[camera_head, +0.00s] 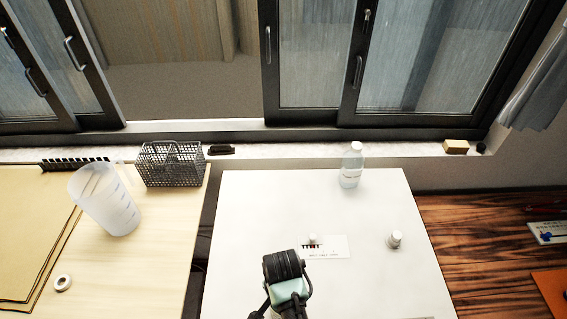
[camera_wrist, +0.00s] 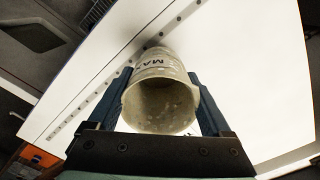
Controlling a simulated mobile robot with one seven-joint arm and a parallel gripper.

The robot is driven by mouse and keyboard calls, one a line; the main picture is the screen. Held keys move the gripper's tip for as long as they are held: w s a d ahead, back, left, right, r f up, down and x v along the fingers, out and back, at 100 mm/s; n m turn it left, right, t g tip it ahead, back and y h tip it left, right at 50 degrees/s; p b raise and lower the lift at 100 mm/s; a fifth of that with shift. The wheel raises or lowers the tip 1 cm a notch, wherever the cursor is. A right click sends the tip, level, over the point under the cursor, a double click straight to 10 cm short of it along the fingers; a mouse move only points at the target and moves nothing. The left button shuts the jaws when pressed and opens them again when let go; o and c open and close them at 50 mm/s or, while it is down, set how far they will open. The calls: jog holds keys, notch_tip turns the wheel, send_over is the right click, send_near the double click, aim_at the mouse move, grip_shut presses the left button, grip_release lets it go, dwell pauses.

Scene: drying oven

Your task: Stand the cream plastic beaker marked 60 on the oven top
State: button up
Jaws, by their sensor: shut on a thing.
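In the wrist view, my gripper (camera_wrist: 160,82) is shut on a cream beaker (camera_wrist: 160,105), with one dark finger on each side. The beaker's open mouth faces the camera, and its inside looks empty. Dark letters, partly seen as "MA", show on its wall; no 60 can be read. A broad white surface (camera_wrist: 245,60) lies beyond the beaker; I cannot tell whether they touch. In the head view, a white top (camera_head: 375,275), likely the oven top, fills the middle. My dark arm covers its front part, and the held beaker is hidden there.
A translucent jug (camera_head: 107,203) and wire basket (camera_head: 172,165) stand left. Dark wood (camera_head: 465,250) lies right. Much of the white top is clear.

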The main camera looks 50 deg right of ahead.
jog(key=shift+f, duration=1)
jog(key=shift+f, duration=0.2)
jog(key=o, duration=1.1)
jog(key=shift+r, duration=0.1)
